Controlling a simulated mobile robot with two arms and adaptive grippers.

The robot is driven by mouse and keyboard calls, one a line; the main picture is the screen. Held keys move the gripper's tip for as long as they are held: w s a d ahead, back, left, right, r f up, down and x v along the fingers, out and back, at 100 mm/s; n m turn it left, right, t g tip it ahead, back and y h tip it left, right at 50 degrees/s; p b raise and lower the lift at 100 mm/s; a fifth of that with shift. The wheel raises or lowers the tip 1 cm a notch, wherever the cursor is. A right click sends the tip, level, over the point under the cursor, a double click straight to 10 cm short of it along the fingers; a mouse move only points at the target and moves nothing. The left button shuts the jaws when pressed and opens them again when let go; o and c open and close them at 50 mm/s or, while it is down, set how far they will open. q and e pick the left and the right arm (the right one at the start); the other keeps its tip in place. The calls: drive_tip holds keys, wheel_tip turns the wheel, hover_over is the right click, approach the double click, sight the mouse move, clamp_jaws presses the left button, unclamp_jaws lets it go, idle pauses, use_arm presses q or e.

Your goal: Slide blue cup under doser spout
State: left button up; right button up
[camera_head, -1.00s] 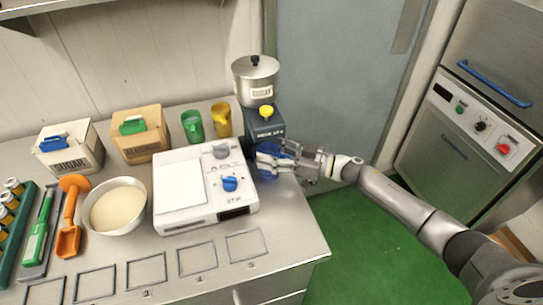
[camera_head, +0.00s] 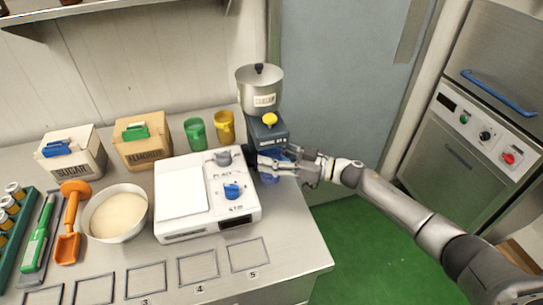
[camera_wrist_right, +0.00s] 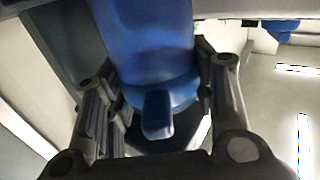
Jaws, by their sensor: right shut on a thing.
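The blue cup (camera_wrist_right: 150,50) fills the middle of the right wrist view, with its handle facing the camera. My right gripper (camera_wrist_right: 158,105) is shut on it, one finger on each side. In the head view the right gripper (camera_head: 275,166) covers most of the cup (camera_head: 270,177), which shows only in small blue patches. The doser (camera_head: 266,130) is a dark body with a yellow knob and a steel hopper (camera_head: 260,88) on top. The cup is low at the doser's front; its spout is hidden, so I cannot tell whether they line up. My left gripper is not in view.
A white scale (camera_head: 190,215) with a blue knob stands close left of the cup. Green (camera_head: 195,134) and yellow (camera_head: 224,126) cups stand behind it. A bowl (camera_head: 115,212), sugar box (camera_head: 70,155) and almond box (camera_head: 145,140) are farther left. The counter's right edge is near the gripper.

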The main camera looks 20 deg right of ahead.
drive_tip(key=shift+w, duration=0.25)
drive_tip(key=shift+w+b, duration=0.45)
drive_tip(key=shift+w, duration=0.25)
drive_tip(key=o, duration=1.1)
drive_tip(key=shift+d, duration=0.1)
drive_tip(key=v, duration=1.2)
